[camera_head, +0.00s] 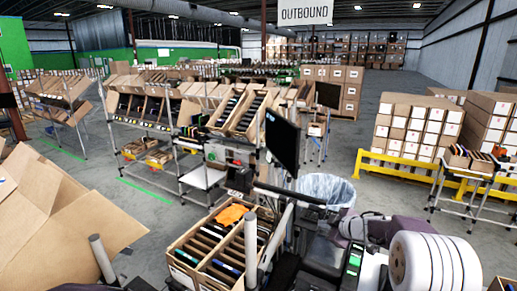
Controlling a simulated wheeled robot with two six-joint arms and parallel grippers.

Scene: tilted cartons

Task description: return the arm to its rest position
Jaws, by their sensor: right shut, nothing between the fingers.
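My right arm (400,230), with dark purple and white links, comes in at the lower right and is folded close to my body. My right gripper (322,252) is small and dark among other dark parts at the lower middle. It is shut, and I see nothing held in it. Its fingertips are hard to make out. My left gripper is not in view.
An open carton (176,256) with dark slotted items and an orange piece stands at the lower middle. A bin with a clear liner (328,188) and a black monitor (282,143) stand beyond. A large cardboard box (40,215) fills the left.

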